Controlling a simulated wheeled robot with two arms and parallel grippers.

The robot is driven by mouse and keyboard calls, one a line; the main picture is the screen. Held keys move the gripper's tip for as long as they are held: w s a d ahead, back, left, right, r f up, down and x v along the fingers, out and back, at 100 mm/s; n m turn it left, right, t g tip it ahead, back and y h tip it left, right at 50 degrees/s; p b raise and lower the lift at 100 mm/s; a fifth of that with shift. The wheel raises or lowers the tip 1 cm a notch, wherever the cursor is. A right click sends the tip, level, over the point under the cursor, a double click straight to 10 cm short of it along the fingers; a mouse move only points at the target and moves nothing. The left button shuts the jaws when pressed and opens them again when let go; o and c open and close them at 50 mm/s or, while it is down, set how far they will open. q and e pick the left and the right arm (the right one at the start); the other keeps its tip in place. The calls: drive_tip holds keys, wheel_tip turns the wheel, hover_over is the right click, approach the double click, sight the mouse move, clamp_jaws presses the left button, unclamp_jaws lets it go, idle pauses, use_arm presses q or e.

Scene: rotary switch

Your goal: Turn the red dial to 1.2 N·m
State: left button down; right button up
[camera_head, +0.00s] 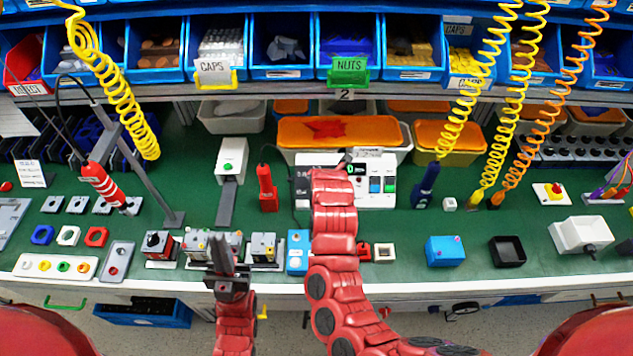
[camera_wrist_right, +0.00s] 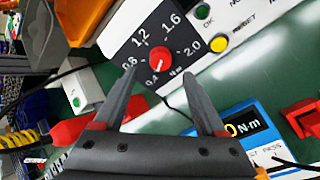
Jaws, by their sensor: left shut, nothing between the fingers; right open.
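The red dial (camera_wrist_right: 160,58) sits on a black scale panel (camera_wrist_right: 177,66) marked from 0.4 to 2.0 in the right wrist view. Its white mark seems to point down-left, toward the 0.4 side. My right gripper (camera_wrist_right: 159,73) is open, with its fingertips on either side of the dial in that view. Contact cannot be told. In the head view the white control box (camera_head: 387,202) stands at the middle of the bench, and my right arm hides the dial and most of that gripper. My left gripper (camera_head: 221,248) is shut and empty near the bench's front edge.
A blue N·m meter (camera_wrist_right: 245,128) lies near the right gripper. An orange-lidded bin (camera_head: 385,133) stands behind the box. A red bottle-like tool (camera_head: 267,188) stands left of it. Several small switch blocks (camera_head: 263,247) line the front edge. Coiled cables (camera_head: 470,100) hang at right.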

drive_tip(key=x, duration=0.3)
drive_tip(key=shift+p+x, duration=0.4)
drive_tip(key=shift+x, duration=0.7)
drive_tip(key=shift+c, duration=0.3)
clamp_jaws()
